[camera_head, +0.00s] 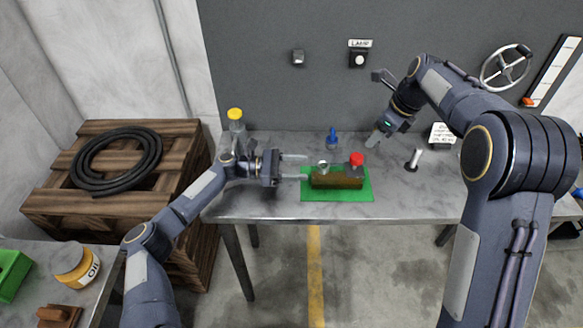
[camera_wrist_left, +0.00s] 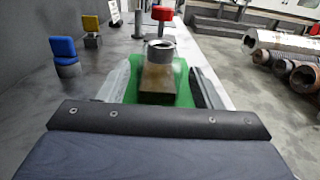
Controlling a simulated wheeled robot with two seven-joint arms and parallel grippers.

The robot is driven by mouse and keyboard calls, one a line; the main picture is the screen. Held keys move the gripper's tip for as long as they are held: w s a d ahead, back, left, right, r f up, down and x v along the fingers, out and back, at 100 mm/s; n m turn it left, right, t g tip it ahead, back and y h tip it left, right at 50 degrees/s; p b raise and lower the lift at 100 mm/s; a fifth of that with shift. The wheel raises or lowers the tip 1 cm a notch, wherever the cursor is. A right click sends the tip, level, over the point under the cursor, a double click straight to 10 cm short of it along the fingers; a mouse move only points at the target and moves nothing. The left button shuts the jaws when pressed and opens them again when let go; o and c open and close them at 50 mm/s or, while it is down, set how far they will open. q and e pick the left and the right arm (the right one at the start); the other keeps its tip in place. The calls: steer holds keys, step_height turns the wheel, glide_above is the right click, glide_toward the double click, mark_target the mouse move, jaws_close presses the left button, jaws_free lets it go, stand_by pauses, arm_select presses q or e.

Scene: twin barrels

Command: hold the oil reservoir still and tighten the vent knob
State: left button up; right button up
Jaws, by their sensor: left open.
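The oil reservoir (camera_head: 338,181) is a brownish, translucent box on a green mat (camera_head: 345,196) on the grey bench.
A blue-topped piece (camera_head: 332,137) stands behind the reservoir and a yellow-capped bottle (camera_head: 236,120) at back left. A lever (camera_head: 414,159) and a white card (camera_head: 442,135) are to the right. A pallet stack with a black hose (camera_head: 116,160) stands left. The front bench strip is clear.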

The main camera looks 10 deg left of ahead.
mark_target(317, 168)
arm_select(q)
steer(key=d, duration=0.6)
steer(key=shift+w, duration=0.3)
steer(key=c, duration=0.7)
steer(key=shift+c, duration=0.2)
